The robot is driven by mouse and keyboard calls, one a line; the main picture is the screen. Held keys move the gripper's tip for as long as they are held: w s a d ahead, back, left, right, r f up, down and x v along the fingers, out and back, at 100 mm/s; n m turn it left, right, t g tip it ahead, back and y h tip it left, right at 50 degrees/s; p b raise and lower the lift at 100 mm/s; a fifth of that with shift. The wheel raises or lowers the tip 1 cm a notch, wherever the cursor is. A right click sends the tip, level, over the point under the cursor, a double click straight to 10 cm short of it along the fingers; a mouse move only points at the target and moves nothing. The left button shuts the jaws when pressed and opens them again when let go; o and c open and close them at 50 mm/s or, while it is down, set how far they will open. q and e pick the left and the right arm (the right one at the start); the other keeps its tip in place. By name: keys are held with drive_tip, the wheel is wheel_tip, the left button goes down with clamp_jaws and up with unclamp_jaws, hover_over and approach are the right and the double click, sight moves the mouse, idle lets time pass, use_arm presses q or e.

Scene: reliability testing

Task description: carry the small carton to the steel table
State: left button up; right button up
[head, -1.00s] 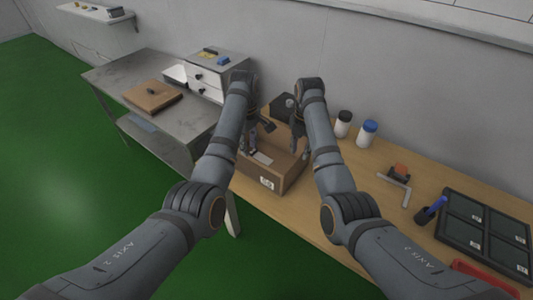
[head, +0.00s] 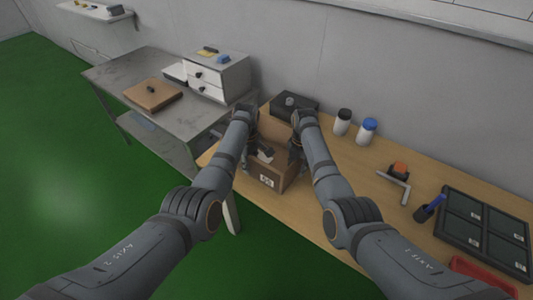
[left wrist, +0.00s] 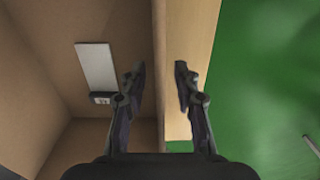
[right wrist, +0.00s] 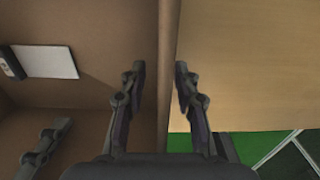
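The small carton (head: 265,177), brown and open-topped with a white label on its front, stands on the wooden bench beside the steel table (head: 112,76). My left gripper (left wrist: 159,78) is open, with one finger inside the carton and one outside, its left wall between them without visible contact. My right gripper (right wrist: 160,80) is open the same way around the opposite wall. In the head view the fingertips are partly hidden by my wrists. A flat white piece (left wrist: 96,66) with a dark-edged end lies inside the carton.
On the steel table are a brown board (head: 152,95) and a drawer unit (head: 218,75); its front left is bare.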

use_arm(q)
drive_tip(key=shift+s+r, duration=0.1)
use_arm(e)
drive_tip(key=shift+s, duration=0.1)
use_arm(q)
clamp_jaws()
use_arm(e)
clamp_jaws()
use_arm(q)
drive_tip(key=shift+r, duration=0.1)
use_arm(e)
drive_tip(key=shift+r, duration=0.15)
